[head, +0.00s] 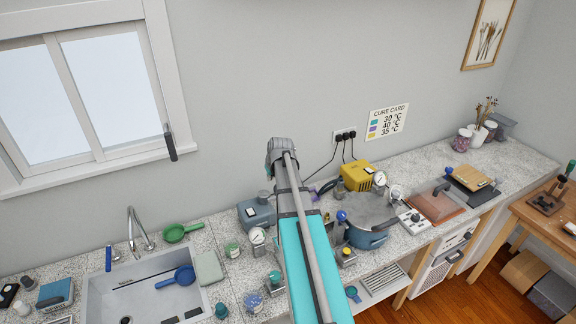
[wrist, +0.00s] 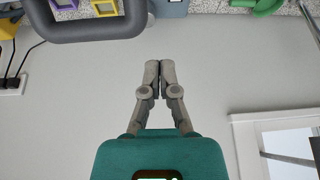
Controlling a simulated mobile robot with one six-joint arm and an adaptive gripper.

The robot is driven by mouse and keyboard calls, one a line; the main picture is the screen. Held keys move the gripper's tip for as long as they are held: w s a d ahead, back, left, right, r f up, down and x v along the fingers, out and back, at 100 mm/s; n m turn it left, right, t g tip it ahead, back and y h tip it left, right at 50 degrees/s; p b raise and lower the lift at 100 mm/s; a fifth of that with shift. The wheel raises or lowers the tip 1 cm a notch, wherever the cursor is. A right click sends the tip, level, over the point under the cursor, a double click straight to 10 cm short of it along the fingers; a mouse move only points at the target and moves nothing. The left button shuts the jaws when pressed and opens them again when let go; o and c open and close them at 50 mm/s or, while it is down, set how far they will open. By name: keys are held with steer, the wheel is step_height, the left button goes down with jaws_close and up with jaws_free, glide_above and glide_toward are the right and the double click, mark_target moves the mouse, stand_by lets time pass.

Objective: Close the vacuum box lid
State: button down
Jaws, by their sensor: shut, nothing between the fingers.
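My gripper (wrist: 160,68) is shut and empty in the wrist view, its two fingertips touching. In the head view my arm rises in front of the counter and hides the fingers. A thick dark grey rounded frame (wrist: 95,30) shows at the upper left of the wrist view, apart from the fingertips. I cannot tell whether it belongs to the vacuum box lid. In the head view a flat box with a reddish see-through top (head: 437,203) lies at the right on the counter. A blue pot (head: 366,238) with a grey top stands nearer my arm. I cannot tell for certain which is the vacuum box.
A yellow unit (head: 355,177) and pressure gauges (head: 381,179) stand behind the pot. A white control box (head: 413,222) is at its right. A blue-grey device (head: 257,213) stands left of my arm. The sink (head: 100,292) is further left. The wall by the gripper is clear.

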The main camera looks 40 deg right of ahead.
steer(key=d+r+p, duration=0.3)
steer(key=d+r, duration=0.1)
steer(key=d, duration=0.3)
steer(key=shift+d+r+m+t+h, duration=0.3)
steer(key=shift+d+r+h, duration=0.1)
steer(key=shift+f, duration=0.1)
step_height(320, 180, down, 9)
steer(key=b, duration=0.9)
steer(key=shift+w, duration=0.4)
steer(key=shift+f, duration=0.1)
